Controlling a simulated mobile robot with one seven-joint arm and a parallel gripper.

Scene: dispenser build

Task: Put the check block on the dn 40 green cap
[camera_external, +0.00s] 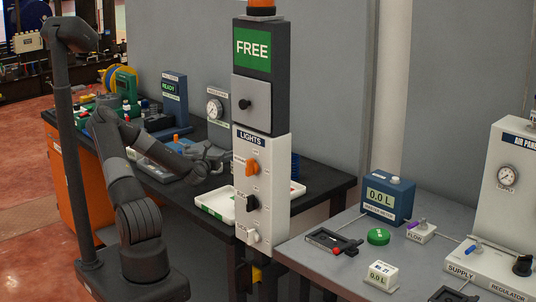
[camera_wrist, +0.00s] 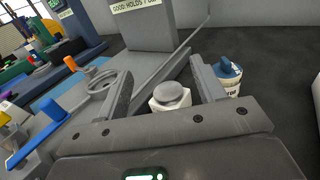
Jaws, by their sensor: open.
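My gripper (camera_external: 212,158) hangs over the black bench, far left of the green cap. In the wrist view its two fingers (camera_wrist: 165,90) are apart. A small white block with a round grey top (camera_wrist: 172,97) shows between them, and I cannot tell if they touch it. Its lower part is hidden by the gripper body. A round green cap (camera_external: 378,237) lies on the grey bench at right; its size marking is not readable. No label I can read names the check block.
A blue-topped white piece (camera_wrist: 229,72) stands just right of the fingers. A lights panel post (camera_external: 262,150) stands between the benches. A blue meter box (camera_external: 389,199), a black clamp frame (camera_external: 333,241) and a small white display block (camera_external: 381,276) surround the green cap.

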